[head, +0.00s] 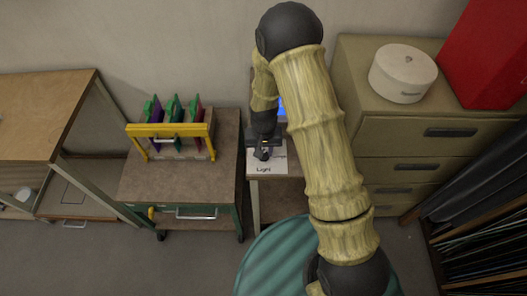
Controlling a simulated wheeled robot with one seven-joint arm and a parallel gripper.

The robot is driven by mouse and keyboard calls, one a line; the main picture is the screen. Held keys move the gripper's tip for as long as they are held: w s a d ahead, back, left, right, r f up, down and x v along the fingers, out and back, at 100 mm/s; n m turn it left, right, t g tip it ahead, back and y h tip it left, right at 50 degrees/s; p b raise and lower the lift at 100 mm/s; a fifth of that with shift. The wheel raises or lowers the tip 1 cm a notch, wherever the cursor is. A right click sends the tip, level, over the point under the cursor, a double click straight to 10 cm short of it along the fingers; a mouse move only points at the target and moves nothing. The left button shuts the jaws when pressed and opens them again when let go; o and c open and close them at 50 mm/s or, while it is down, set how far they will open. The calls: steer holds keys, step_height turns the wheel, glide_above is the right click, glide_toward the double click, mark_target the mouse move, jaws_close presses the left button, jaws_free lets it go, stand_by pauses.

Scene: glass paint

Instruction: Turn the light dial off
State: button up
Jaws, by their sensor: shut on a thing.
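A white label panel (283,168) reading "Light" lies on the small stand in the middle of the head view. My gripper (264,155) points down just above the "Light" lettering. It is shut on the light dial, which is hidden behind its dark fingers. I cannot see which way the dial is turned.
A brown cabinet (185,185) with a yellow-handled rack (171,129) of coloured pieces stands to the left. A beige drawer unit (405,178) with a round white box (402,73) and a red box (490,55) stands to the right. A blue patch (282,109) shows behind my arm.

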steer(key=n+b, duration=0.1)
steer(key=n, duration=0.3)
steer(key=shift+w+n, duration=0.15)
steer(key=shift+n, duration=2.05)
steer(key=o, duration=1)
steer(key=shift+c, duration=0.2)
steer(key=shift+r, duration=0.1)
step_height(320, 180, up, 17)
steer(key=b, duration=0.2)
steer(key=shift+r, duration=0.15)
